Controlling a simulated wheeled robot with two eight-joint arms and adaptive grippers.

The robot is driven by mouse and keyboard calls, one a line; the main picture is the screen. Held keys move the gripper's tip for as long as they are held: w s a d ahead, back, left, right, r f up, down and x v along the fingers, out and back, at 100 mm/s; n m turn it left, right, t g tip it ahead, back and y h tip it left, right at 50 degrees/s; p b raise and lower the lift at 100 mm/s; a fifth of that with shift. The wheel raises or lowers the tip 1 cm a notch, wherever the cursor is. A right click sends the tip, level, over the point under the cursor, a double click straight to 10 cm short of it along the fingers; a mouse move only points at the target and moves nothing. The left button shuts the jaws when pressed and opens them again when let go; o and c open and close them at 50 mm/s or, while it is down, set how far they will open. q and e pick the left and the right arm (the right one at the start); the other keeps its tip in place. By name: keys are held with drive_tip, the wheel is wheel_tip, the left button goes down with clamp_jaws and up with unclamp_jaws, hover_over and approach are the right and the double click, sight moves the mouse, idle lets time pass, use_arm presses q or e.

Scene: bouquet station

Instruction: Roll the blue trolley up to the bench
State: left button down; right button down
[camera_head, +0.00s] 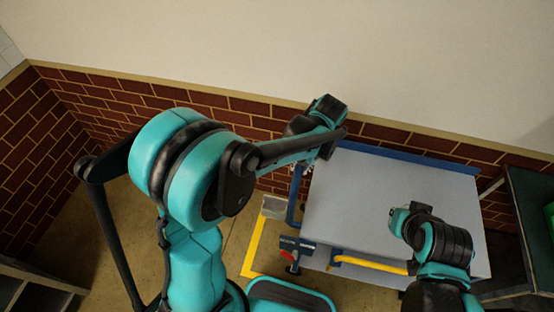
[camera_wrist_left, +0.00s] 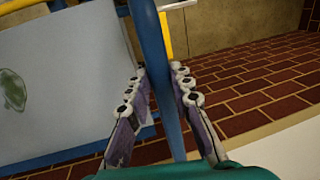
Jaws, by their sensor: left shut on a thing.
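The blue trolley has a flat grey top (camera_head: 350,190) and a blue rim along its far edge, near the brick wall. A blue upright (camera_head: 293,205) stands at its left side. In the left wrist view a blue post (camera_wrist_left: 158,60) runs between the two fingers of my left gripper (camera_wrist_left: 160,85), which is shut on it. In the head view the left arm reaches to the trolley's far left corner, and its wrist hides the fingers. My right arm hangs over the right part of the top; its fingers do not show.
A yellow bar (camera_head: 370,264) runs along the trolley's near side. A red part (camera_head: 287,256) sits low at its near left corner. Yellow floor marking (camera_head: 253,250) lies left of it. A dark green bench (camera_head: 528,205) stands at the right, close to the trolley. The brick wall (camera_head: 240,118) is behind.

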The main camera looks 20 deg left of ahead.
use_arm(q)
drive_tip(key=d, duration=0.8)
drive_tip(key=shift+w+d, duration=0.2)
drive_tip(key=c, duration=1.3)
unclamp_jaws()
drive_tip(key=shift+d, duration=0.1)
drive_tip(key=shift+c, duration=0.2)
drive_tip(key=shift+r, duration=0.1)
wheel_tip(320, 180, up, 12)
drive_tip(key=d, duration=0.2)
drive_tip(key=shift+d+f, duration=0.2)
drive_tip(key=shift+d, duration=0.05)
drive_tip(key=shift+w, duration=0.1)
